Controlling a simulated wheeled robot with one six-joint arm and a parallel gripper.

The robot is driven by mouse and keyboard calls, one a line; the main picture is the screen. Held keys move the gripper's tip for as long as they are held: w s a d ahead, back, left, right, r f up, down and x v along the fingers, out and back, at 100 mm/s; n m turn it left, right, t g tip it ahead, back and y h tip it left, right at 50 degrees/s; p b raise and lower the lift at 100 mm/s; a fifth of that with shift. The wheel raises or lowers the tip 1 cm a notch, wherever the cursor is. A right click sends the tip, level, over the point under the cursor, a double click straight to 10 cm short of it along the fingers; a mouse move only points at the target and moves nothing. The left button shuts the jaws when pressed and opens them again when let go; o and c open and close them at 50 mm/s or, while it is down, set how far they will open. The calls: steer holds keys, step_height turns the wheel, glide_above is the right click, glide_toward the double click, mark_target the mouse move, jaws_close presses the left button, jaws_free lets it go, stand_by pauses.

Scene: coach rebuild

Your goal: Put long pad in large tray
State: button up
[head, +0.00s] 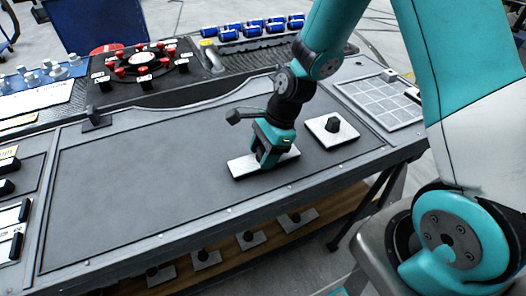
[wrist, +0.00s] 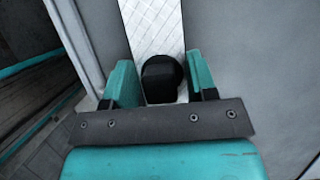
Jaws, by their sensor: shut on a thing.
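The long pad (head: 240,168) is a white rectangular plate with a black knob, lying on or just above the dark grey table panel; I cannot tell which. My gripper (head: 266,158) is over its middle, pointing down. In the wrist view, my gripper's teal fingers (wrist: 160,72) are on both sides of the black knob, shut on it, and the quilted white pad (wrist: 152,22) runs away from them. The pad's near end is hidden behind the gripper there. A tray with a white grid (head: 380,100) lies at the table's right end; I cannot tell whether it is the large tray.
A shorter white pad with a black knob (head: 332,128) lies right of my gripper. A board with red knobs (head: 140,65) and blue cylinders (head: 255,28) are behind the table. Several small pads (head: 250,240) lie on the lower shelf. The panel's left half is bare.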

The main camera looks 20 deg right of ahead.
steer(key=shift+f, duration=0.1)
steer(key=o, duration=0.9)
steer(key=shift+o, duration=0.2)
steer(key=v, duration=1.2)
steer(key=s+a+r+n, duration=0.4)
steer(key=s+n, duration=0.5)
steer(key=n, duration=0.3)
steer(key=s+a+r+n, duration=0.5)
steer(key=s+n, duration=0.3)
steer(key=n, duration=0.5)
steer(key=shift+s+a+r, duration=0.2)
steer(key=shift+s+r, duration=0.2)
steer(key=shift+r, duration=0.45)
